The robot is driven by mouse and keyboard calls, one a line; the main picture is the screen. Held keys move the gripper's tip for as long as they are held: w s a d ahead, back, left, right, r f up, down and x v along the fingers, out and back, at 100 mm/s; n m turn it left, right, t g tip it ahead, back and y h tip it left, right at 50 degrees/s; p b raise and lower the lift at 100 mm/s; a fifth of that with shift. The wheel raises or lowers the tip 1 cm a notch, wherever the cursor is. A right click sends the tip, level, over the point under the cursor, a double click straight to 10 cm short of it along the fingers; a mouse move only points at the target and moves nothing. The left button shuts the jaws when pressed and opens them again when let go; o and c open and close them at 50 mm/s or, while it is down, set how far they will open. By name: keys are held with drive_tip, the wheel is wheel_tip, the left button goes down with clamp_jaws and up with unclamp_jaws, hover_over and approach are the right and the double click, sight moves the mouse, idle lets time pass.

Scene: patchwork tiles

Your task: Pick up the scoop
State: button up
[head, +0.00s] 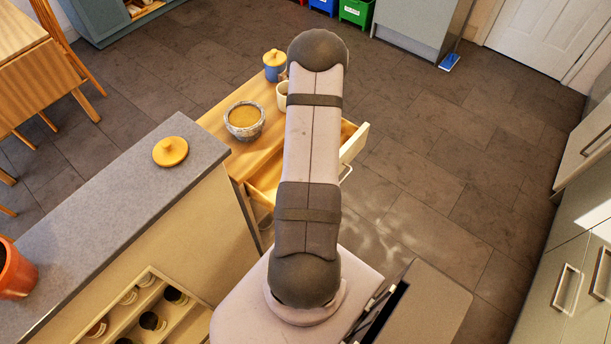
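I cannot make out a scoop in the head view. My arm rises through the middle of the picture and hides part of the wooden worktop (217,121) and of the open drawer (348,147). The part of the drawer's inside that shows is too small to tell what lies in it. My gripper is not in view, so I cannot see what it is near or whether it holds anything.
On the worktop are a grey bowl (245,121) with yellowish-brown contents, a blue jar (274,68) with a yellow lid, and a pale mug (282,94). A yellow round lid (170,151) lies on the grey counter (105,215). An orange pot (14,270) stands far left.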

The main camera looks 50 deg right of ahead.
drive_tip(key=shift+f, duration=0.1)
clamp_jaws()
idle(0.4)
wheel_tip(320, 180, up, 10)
drive_tip(key=b, duration=0.3)
idle(0.4)
